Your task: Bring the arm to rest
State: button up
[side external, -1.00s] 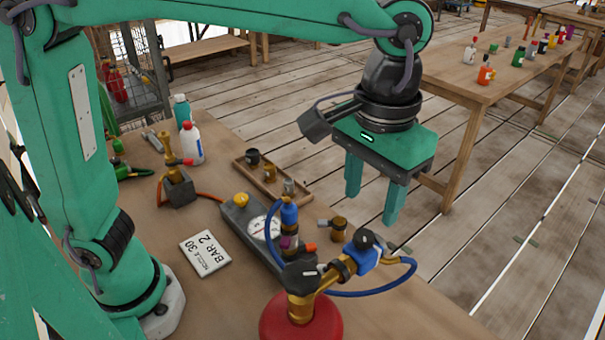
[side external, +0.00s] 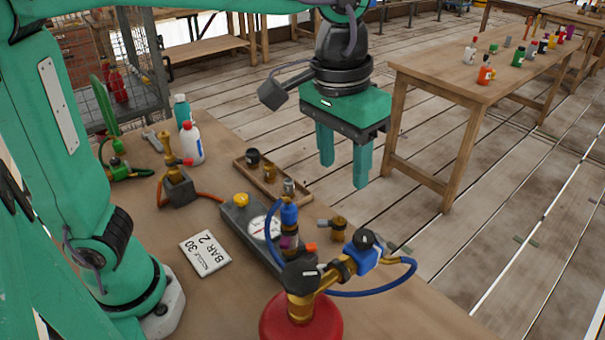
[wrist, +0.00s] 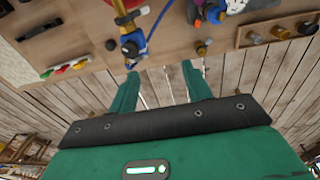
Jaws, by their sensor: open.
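My gripper (side external: 342,170) is green with a dark band and hangs in the air near the far right edge of the workbench (side external: 215,300). Its two fingers are apart with nothing between them. In the wrist view the open fingers (wrist: 163,80) reach toward the bench edge, with plank floor showing between and around them. My gripper touches nothing that I can see.
A red cylinder (side external: 300,318) with a brass valve and blue hose stands at the bench front. A gauge box (side external: 240,221), a wooden tray (side external: 241,168) with small fittings, a white card (side external: 205,253) and bottles (side external: 191,145) sit behind it. Another table (side external: 440,80) stands beyond.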

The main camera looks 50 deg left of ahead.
jog(key=s+a+f+t, duration=0.1)
jog(key=s+a+f, duration=0.1)
jog(key=a, duration=0.5)
jog(key=s+a+f+t, duration=0.2)
jog(key=s+a, duration=0.1)
jog(key=a, duration=0.4)
jog(key=s+a+f+t, duration=0.1)
jog(key=s+a+f, duration=0.1)
jog(key=a, duration=0.5)
jog(key=shift+s+a+f+t+y, duration=0.15)
jog(key=shift+s+f+t+y, duration=0.2)
jog(key=shift+s, duration=0.2)
